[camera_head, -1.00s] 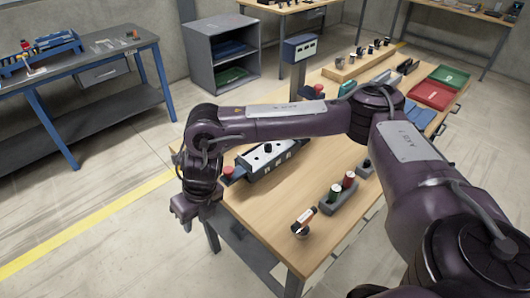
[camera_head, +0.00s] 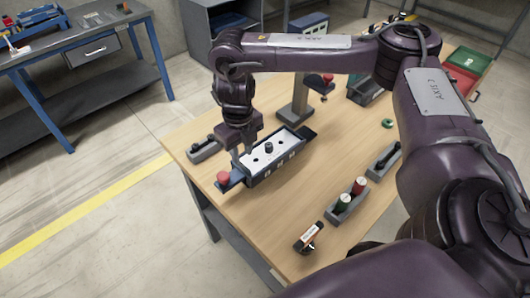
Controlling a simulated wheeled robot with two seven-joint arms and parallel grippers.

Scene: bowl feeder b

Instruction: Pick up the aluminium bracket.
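I cannot make out an aluminium bracket for certain in the head view. My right gripper (camera_head: 241,150) points down at the left end of a dark blue unit with a pale top plate (camera_head: 268,153). It is close to the unit, but I cannot tell whether it touches it. Its fingertips are small and dark, so whether they are open or hold anything is unclear. The gripper and wrist hide part of the unit's left end. My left gripper is out of view.
A red button (camera_head: 222,178) sits at the unit's front left. A grey holder (camera_head: 205,149) stands left of it.

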